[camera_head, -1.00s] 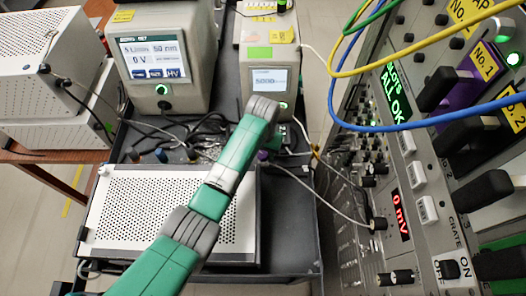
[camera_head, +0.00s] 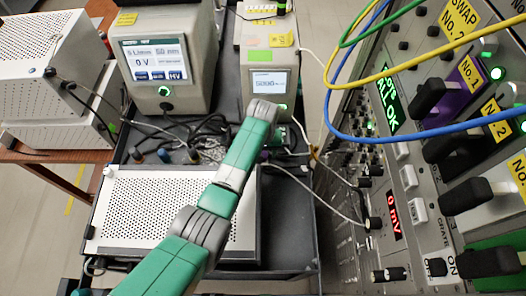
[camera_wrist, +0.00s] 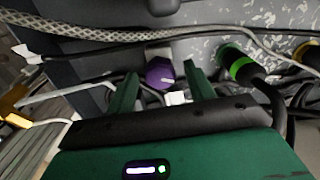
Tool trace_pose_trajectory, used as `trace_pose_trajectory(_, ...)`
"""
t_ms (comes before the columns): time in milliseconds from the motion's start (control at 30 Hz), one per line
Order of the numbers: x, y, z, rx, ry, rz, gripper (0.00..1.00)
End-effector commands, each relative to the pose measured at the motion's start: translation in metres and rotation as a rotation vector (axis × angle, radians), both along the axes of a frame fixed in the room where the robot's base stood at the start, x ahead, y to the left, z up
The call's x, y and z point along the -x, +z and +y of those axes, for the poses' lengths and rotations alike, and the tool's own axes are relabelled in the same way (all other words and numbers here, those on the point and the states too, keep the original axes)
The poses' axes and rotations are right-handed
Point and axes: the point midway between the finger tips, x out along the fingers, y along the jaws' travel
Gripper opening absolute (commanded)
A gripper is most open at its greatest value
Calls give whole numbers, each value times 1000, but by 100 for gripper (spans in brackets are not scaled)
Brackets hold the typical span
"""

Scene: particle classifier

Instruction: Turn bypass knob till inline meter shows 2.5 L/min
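A purple knob (camera_wrist: 160,74) shows in the wrist view, on a small metal fitting in front of a grey panel. My gripper (camera_wrist: 161,80) is open, with its two green fingers on either side of the knob. I cannot tell whether either finger touches it. In the head view my arm's end covers the gripper. A beige meter (camera_head: 267,45) with a lit screen (camera_head: 272,84) stands just beyond the arm. Its reading looks like 5000 or 5.000, too small to be sure. No label on the knob is readable.
A classifier unit (camera_head: 166,22) with a lit screen stands left of the meter. A perforated white box (camera_head: 130,205) lies below the arm. An instrument rack (camera_head: 415,165) with blue and yellow cables fills the right. Hoses and a green-ringed connector (camera_wrist: 241,66) crowd the knob.

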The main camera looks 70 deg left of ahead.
Motion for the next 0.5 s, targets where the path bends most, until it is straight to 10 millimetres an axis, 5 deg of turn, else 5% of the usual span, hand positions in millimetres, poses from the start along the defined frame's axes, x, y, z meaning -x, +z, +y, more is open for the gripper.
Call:
trace_pose_trajectory(267, 0, 1, 0, 0, -1, 0, 56)
trace_pose_trajectory(500, -1, 44, 0, -1, -1, -3, 56)
